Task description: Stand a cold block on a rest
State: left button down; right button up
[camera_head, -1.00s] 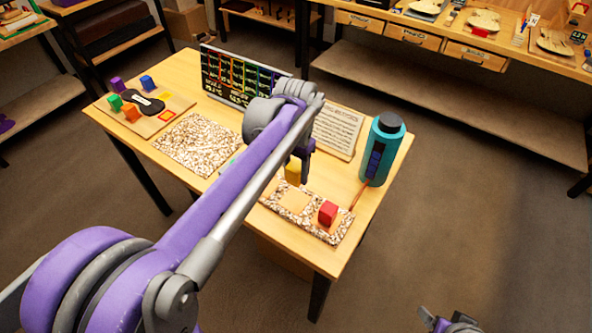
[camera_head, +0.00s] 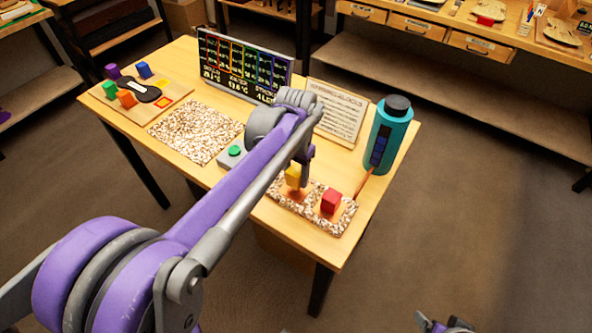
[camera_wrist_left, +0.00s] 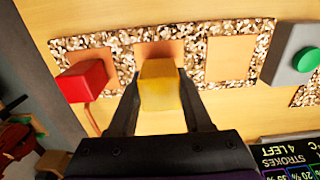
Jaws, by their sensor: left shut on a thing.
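My left gripper (camera_head: 298,181) is shut on a yellow block (camera_wrist_left: 160,88), which also shows in the head view (camera_head: 293,174). The block is upright, over or on the middle tan square (camera_wrist_left: 150,48) of a speckled rest (camera_head: 339,226). I cannot tell whether it touches the square. A red block (camera_head: 331,201) stands on the square at one end of the rest; it shows at left in the left wrist view (camera_wrist_left: 85,80). The square at the other end (camera_wrist_left: 231,57) is bare. My right gripper (camera_head: 446,324) is partly cut off at the bottom edge of the head view.
A teal cylinder (camera_head: 389,138) stands by the table's right edge. A grey box with a green button (camera_head: 234,152) is left of the rest.

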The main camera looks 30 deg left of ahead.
aim_at(296, 170)
pick_arm(q)
jog(key=shift+f+b, duration=0.3)
jog(key=shift+f, duration=0.5)
jog(key=shift+f+b, duration=0.3)
jog(key=shift+f, duration=0.15)
jog(key=shift+c, duration=1.3)
grip_release()
jog(key=shift+r, duration=0.1)
notch_tip(296, 170, up, 11)
jog(key=shift+f+p, duration=0.2)
jog(key=shift+p, duration=0.3)
